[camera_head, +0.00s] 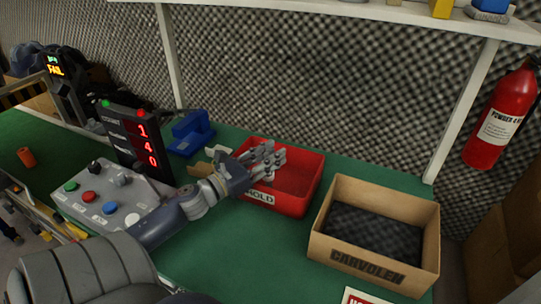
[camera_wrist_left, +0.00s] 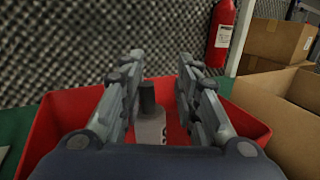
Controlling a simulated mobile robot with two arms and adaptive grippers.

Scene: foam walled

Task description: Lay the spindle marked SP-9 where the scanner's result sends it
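The scanner (camera_head: 62,85) at the back left shows "FAIL" in orange under a small green line. My left gripper (camera_head: 273,160) is over the red bin labelled HOLD (camera_head: 303,203). In the left wrist view its two fingers (camera_wrist_left: 160,92) are spread apart. Between and beyond them, inside the red bin (camera_wrist_left: 60,110), is a pale grey piece with a dark round top (camera_wrist_left: 148,100), likely the spindle. Dark marks show on it, but I cannot read SP-9. The fingers appear clear of it. The head view hides this piece behind the gripper. My right gripper is out of view.
A cardboard box marked CARVOLEN (camera_head: 423,240) stands right of the red bin. A button panel (camera_head: 105,198) and a red-digit display (camera_head: 143,145) stand left. A blue device (camera_head: 190,133) is behind. An orange cylinder (camera_head: 27,157) lies far left. A shelf post (camera_head: 462,105) rises behind.

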